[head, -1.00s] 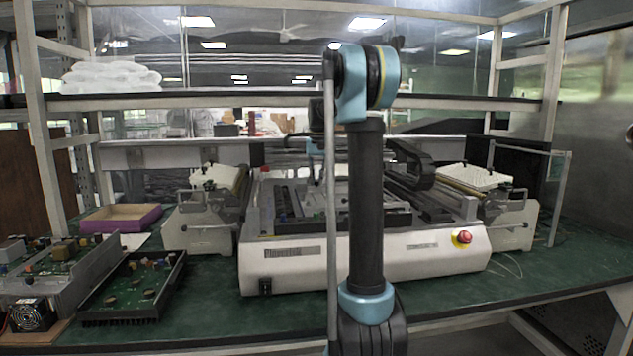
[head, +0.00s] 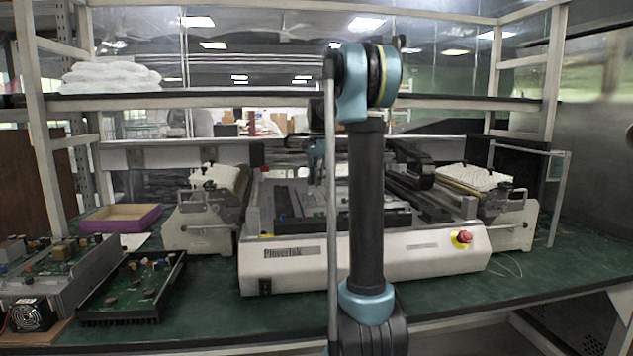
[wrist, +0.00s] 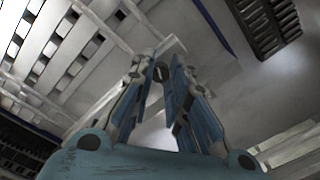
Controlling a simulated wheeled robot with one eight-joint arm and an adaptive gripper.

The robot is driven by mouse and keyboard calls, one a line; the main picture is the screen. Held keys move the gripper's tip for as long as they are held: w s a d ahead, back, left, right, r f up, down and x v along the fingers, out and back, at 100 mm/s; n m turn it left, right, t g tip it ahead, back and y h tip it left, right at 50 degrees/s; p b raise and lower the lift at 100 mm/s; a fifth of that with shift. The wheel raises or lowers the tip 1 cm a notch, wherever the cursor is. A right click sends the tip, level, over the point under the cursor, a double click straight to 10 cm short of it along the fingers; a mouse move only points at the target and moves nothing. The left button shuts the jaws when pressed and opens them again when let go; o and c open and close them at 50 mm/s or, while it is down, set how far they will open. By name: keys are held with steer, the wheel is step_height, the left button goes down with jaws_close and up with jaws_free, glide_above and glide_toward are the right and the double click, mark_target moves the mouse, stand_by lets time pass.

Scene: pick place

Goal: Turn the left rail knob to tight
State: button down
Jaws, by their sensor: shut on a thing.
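The white bench machine (head: 300,272) with inner rails stands in the middle of the head view. My gripper (wrist: 161,68) points at light metal parts in the wrist view, with its two blue-and-grey fingers close together. A small round dark knob (wrist: 161,73) with a light slot mark sits between the fingertips, and the gripper is shut on it. In the head view my gripper (head: 317,168) is small and partly hidden by my arm, over the inside of the machine. The knob cannot be made out there.
A red button (head: 464,237) is on the machine's front right. Feeder-like units (head: 200,222) stand on both sides. A purple box (head: 120,218) and circuit boards (head: 135,283) lie at left. A shelf (head: 240,101) crosses behind my arm. The green bench is clear at front right.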

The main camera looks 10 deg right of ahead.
steer(key=shift+w, duration=0.1)
stand_by(0.4)
steer(key=c, duration=1.5)
jaws_free()
step_height(320, 180, up, 12)
steer(key=shift+f, duration=0.1)
